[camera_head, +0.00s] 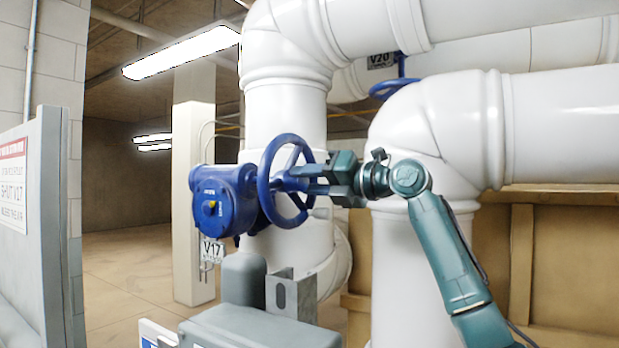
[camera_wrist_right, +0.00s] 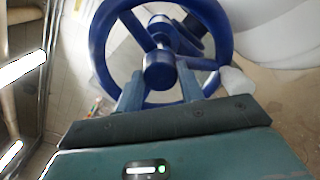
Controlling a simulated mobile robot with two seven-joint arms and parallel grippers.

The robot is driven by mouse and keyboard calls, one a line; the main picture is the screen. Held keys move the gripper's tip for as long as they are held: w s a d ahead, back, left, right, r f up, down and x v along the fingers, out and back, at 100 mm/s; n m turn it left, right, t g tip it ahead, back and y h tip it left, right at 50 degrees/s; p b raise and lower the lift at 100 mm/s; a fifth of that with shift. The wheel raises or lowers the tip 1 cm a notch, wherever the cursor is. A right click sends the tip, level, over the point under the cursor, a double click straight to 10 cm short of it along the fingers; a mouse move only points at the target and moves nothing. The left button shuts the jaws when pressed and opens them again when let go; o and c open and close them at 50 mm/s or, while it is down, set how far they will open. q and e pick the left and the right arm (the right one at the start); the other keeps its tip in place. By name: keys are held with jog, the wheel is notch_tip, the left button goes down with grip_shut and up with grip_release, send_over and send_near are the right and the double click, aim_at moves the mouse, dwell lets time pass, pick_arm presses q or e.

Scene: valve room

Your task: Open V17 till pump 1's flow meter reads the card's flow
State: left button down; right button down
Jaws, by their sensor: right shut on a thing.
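The V17 handwheel (camera_head: 265,168) is a blue ring with spokes, upright on a blue valve gearbox (camera_head: 222,200) with a small yellow mark. A white V17 tag (camera_head: 212,250) hangs below the gearbox. My right gripper (camera_head: 303,179) reaches in from the right and is shut on the handwheel near its centre. In the right wrist view the fingers stand on either side below the blue hub (camera_wrist_right: 158,70), inside the wheel's rim (camera_wrist_right: 98,42). My left gripper is out of view. Pump 1's flow meter is not seen in either view, and I cannot make out a flow card.
A second blue wheel (camera_head: 392,88) with a V20 tag (camera_head: 381,61) is behind the pipes. Large white pipes (camera_head: 425,140) stand close to my right arm. Open floor (camera_head: 130,265) lies at the left.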

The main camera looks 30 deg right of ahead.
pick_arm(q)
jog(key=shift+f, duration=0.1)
pick_arm(e)
jog(key=shift+f, duration=0.1)
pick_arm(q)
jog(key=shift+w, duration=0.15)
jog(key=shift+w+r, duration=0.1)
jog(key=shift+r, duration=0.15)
pick_arm(e)
jog(key=c, duration=0.9)
grip_release()
jog(key=shift+s+d, duration=0.15)
pick_arm(q)
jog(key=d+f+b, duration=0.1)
jog(key=b, duration=0.3)
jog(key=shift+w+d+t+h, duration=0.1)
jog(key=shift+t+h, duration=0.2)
pick_arm(e)
jog(key=v, duration=1.2)
jog(key=shift+s+d, duration=0.2)
jog(key=shift+s, duration=0.15)
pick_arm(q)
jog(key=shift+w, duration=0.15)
